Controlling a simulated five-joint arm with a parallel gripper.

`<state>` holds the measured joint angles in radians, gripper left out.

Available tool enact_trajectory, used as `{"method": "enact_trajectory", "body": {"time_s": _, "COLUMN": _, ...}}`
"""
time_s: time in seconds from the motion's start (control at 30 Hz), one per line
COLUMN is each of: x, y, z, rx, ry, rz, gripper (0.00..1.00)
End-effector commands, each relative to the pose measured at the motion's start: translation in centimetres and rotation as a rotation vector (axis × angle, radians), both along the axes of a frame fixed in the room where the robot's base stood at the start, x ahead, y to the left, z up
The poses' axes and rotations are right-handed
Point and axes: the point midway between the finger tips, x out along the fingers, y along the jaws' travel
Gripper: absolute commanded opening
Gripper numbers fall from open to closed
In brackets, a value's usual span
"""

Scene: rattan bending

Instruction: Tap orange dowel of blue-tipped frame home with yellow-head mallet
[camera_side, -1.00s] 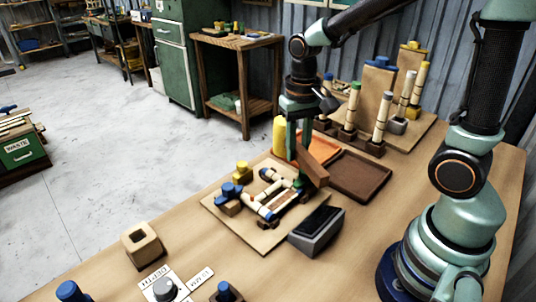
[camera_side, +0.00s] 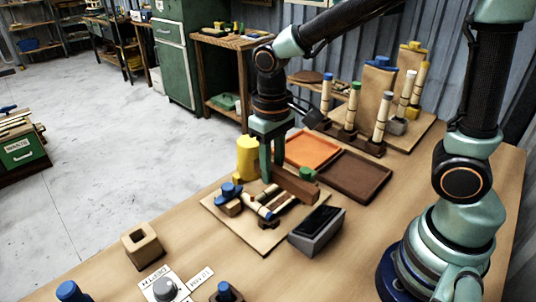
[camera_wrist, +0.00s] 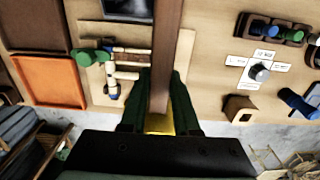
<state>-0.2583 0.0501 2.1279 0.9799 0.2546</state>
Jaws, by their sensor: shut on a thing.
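My gripper (camera_side: 267,178) is shut on the brown handle of the yellow-head mallet (camera_side: 297,186). The mallet's yellow head (camera_side: 248,157) sticks out on the left side of the fingers. In the wrist view the handle (camera_wrist: 166,50) runs up the middle, and a bit of the yellow head (camera_wrist: 158,124) shows between the fingers. The blue-tipped frame (camera_side: 262,210) of pale rattan pieces lies on a light board (camera_side: 240,232), below the mallet. The frame (camera_wrist: 128,57) is left of the handle in the wrist view. The handle hides part of the frame; I cannot clearly make out the orange dowel.
A grey box with a dark screen (camera_side: 317,229) is at the board's right. Orange (camera_side: 311,149) and brown (camera_side: 354,176) trays and upright rattan posts (camera_side: 350,110) stand behind.

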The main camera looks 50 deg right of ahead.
Motion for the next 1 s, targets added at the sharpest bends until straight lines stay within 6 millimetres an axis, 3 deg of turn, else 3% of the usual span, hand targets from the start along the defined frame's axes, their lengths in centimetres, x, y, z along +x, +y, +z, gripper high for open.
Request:
{"method": "enact_trajectory", "body": {"time_s": 0.67, "x": 0.0, "y": -0.1, "z": -6.6, "rx": 0.000, "ry": 0.001, "rz": -0.003, "gripper": 0.00}}
{"method": "enact_trajectory", "body": {"time_s": 1.0, "x": 0.1, "y": 0.0, "z": -5.0, "rx": 0.001, "ry": -0.005, "rz": -0.003, "gripper": 0.00}}
